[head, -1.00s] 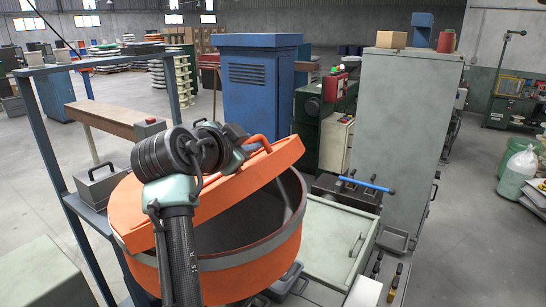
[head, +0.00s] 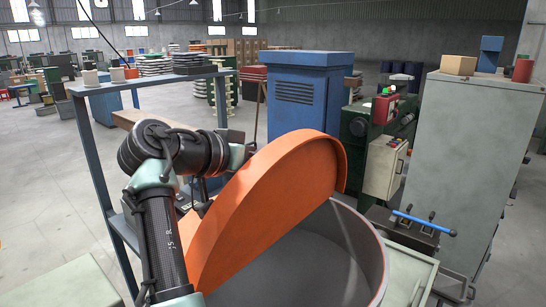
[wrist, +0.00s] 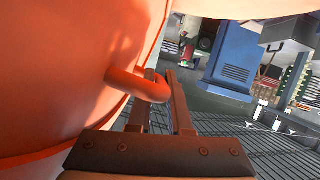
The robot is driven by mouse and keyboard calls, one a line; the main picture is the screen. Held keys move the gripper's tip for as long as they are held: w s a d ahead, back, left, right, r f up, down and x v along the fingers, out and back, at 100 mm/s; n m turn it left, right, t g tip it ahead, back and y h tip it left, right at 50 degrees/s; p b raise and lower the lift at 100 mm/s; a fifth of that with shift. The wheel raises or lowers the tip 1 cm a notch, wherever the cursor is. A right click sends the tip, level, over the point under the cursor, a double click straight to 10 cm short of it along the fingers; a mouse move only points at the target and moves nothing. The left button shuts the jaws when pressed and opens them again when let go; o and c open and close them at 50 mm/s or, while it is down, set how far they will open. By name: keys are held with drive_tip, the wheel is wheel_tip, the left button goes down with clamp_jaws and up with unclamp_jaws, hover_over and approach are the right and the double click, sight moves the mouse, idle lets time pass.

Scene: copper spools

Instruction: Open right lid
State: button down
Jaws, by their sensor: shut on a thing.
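The orange lid (head: 270,200) is a half-disc raised steeply above the round drum (head: 374,260), whose grey inside (head: 300,265) shows open to its right. In the wrist view, the lid's orange surface (wrist: 60,60) fills the left side. A curved orange handle (wrist: 135,84) sticks out from it. My gripper (wrist: 165,85) is shut on this handle, with its two dark fingers at the handle's bent end. In the head view my arm reaches in from the left, and the fingers and handle are hidden behind the raised lid.
A blue metal shelf frame (head: 100,150) stands close on the left of my arm. A blue cabinet (head: 305,95) stands behind the drum. A tall grey cabinet (head: 460,160) and a bench part with a blue-handled bar (head: 423,222) are at the right.

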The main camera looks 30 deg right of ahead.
drive_tip(key=shift+w+a+n, duration=0.25)
drive_tip(key=shift+w+n, duration=0.05)
drive_tip(key=shift+w, duration=0.25)
drive_tip(key=shift+f, duration=0.1)
drive_tip(key=c, duration=0.8)
unclamp_jaws()
drive_tip(key=shift+c, duration=0.2)
drive_tip(key=b+v, duration=0.7)
drive_tip(key=v, duration=0.6)
drive_tip(key=shift+w, duration=0.15)
